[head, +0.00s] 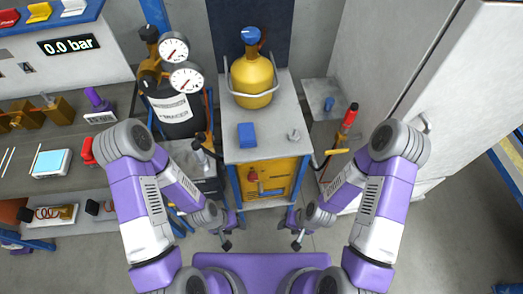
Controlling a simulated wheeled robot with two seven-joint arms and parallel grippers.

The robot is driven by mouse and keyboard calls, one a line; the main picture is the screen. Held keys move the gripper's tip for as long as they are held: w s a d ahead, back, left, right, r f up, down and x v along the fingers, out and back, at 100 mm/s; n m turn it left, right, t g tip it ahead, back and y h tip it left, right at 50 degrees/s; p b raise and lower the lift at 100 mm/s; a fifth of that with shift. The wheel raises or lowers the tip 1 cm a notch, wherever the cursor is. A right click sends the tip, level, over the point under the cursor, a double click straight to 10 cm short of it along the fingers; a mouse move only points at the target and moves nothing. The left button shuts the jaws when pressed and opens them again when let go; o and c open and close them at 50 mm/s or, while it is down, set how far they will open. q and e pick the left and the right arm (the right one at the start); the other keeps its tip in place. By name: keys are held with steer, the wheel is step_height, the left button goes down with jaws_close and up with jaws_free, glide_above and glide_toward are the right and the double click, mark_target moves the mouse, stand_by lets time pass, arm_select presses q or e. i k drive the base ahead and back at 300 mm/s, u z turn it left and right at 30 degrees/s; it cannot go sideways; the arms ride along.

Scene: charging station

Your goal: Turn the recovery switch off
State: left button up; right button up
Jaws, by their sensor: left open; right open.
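A cabinet (229,150) with a grey top stands in the middle of the head view. Its yellow front panel (285,172) carries a small red knob (253,175) and a few other small fittings. Which fitting is the recovery switch, and its position, is too small to tell. My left gripper (228,238) is open and empty, in front of the cabinet's lower left. My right gripper (297,238) is open and empty, in front of its lower right. Both are apart from the panel.
A yellow cylinder (252,80) with a blue cap, and a blue block (246,135), stand on the cabinet top. A black tank (175,112) with two gauges stands left. A red-handled tool (348,118) is right. Shelves with parts fill the left.

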mark_target(253, 178)
steer(key=z, duration=1.9)
steer(key=k, duration=1.3)
steer(key=u, duration=1.5)
steer(key=i, duration=0.5)
